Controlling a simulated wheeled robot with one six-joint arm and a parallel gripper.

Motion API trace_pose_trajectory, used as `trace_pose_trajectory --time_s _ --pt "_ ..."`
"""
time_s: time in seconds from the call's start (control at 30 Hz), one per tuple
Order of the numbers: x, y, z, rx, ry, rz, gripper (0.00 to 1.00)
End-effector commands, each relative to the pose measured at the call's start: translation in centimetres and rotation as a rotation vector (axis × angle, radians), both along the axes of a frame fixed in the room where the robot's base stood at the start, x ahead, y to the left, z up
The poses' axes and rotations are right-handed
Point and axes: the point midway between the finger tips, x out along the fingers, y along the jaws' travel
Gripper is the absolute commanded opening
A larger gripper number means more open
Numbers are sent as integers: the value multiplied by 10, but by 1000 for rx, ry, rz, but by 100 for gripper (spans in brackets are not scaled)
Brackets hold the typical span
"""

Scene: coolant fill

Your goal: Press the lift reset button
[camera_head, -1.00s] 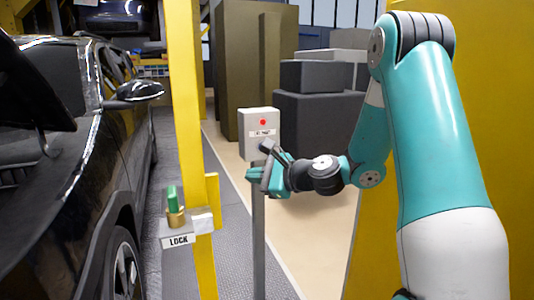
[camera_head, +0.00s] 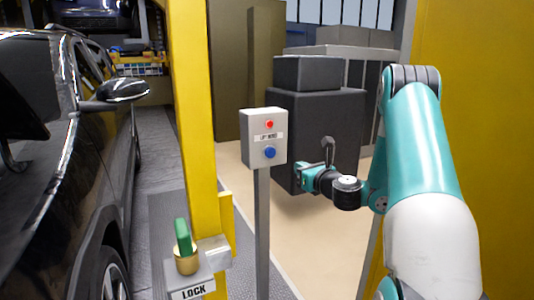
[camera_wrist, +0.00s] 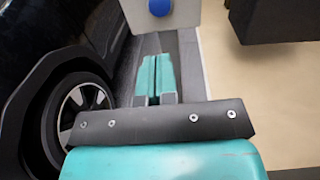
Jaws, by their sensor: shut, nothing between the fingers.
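The lift reset box (camera_head: 263,136) is a light grey box on a grey post (camera_head: 262,225). It carries a small red light or button (camera_head: 269,124) above a label that is hard to read, and a larger blue button (camera_head: 270,152) below. The blue button (camera_wrist: 159,7) also shows at the top edge of the wrist view. My gripper (camera_head: 301,177) is to the right of the box and a little lower, apart from it in the head view. Its teal fingers (camera_wrist: 154,78) are shut with nothing between them.
A yellow lift column (camera_head: 195,120) stands left of the box, with a LOCK bracket (camera_head: 193,292) holding a green and brass piece (camera_head: 184,250). A black car (camera_head: 70,170) is at the left. Dark boxes (camera_head: 315,130) stand behind my gripper. Beige floor is clear between.

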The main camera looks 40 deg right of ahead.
Motion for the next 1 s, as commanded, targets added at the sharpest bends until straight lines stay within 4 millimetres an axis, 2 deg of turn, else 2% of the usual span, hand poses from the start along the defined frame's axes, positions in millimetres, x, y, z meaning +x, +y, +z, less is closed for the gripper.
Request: trace_pose_trajectory --time_s 0.47,1.0 --pt "1 -4 1 1 1 -5 0" --pt "48 -10 6 2 3 -1 0"
